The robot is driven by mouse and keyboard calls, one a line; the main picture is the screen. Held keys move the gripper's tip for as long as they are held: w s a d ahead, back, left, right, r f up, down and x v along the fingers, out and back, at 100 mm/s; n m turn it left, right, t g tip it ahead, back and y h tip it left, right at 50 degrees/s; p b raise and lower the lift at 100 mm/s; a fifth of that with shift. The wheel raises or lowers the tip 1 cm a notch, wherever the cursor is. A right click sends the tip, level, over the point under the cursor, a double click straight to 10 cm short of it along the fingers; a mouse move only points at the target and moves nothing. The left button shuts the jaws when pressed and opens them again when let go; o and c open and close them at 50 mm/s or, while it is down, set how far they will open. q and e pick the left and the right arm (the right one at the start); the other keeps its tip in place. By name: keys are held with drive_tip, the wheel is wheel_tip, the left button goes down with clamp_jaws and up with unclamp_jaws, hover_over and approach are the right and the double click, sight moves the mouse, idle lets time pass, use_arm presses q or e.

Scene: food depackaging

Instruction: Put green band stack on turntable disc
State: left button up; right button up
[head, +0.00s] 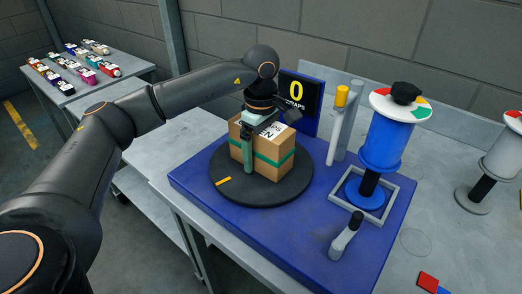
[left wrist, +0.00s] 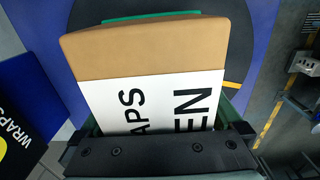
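The green band stack is a brown carton (head: 271,165) with a green band around its sides and a white printed label on top. It stands upright within the rim of the black turntable disc (head: 230,195); its base appears to rest on the disc. My left gripper (head: 262,130) points down over the carton, with one pale green finger flat along its front-left side. In the left wrist view, the carton (left wrist: 140,50) fills the space between the fingers, which appear shut on it. The far finger is hidden in the head view. My right gripper is not in view.
A blue base (head: 200,200) carries the disc, a "0 WRAPS" display (head: 299,98), a post with a yellow knob (head: 341,95), a blue film roll (head: 382,145) and a crank handle (head: 347,237). Several small packages (head: 70,68) lie on the back-left table.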

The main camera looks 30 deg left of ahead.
use_arm(q)
wheel_tip(320, 180, up, 12)
drive_tip(key=shift+r+p, duration=0.2)
drive_tip(key=shift+p, duration=0.15)
idle(0.7)
